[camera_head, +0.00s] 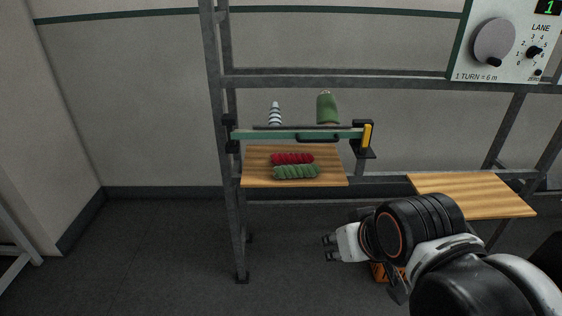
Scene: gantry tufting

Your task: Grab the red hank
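The red hank (292,158) lies on a small wooden shelf (258,178) in the metal frame. A green hank (296,172) lies just in front of it, close alongside or touching. My gripper (327,248) is at lower centre right in the head view, below the shelf and well apart from both hanks. Its two short fingers point left and look spread, with nothing visible between them.
Above the shelf is a green bar (270,135) with a yellow-marked end (367,135). Behind it stand a striped cone (275,113) and a green spool (327,108). Another wooden shelf (472,195) is at right. A control panel (508,42) hangs upper right. Grey posts (232,200) bound the left side.

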